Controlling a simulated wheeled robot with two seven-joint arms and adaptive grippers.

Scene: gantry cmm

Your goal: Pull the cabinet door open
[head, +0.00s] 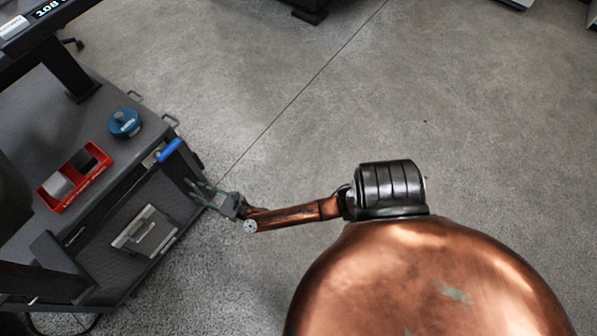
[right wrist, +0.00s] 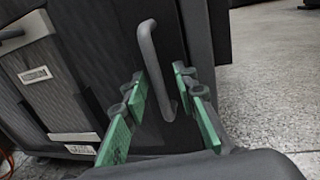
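The cabinet is the dark grey cart (head: 118,262) at the left of the head view. Its dark door (right wrist: 105,45) fills much of the right wrist view and looks closed. A grey upright bar handle (right wrist: 153,65) stands on the door near its right edge. My right gripper (head: 204,190) is at the cart's right front corner in the head view. In the right wrist view my right gripper (right wrist: 159,82) is open, with green pads on either side of the handle. A gap shows on each side of the bar. My left gripper is not in view.
On the cart top are a red tray (head: 52,203) with items in it, a blue round object (head: 124,122) and a blue-handled item (head: 168,150). A pale panel with a handle (head: 146,232) is on the cart front. Bare concrete floor (head: 270,110) lies to the right.

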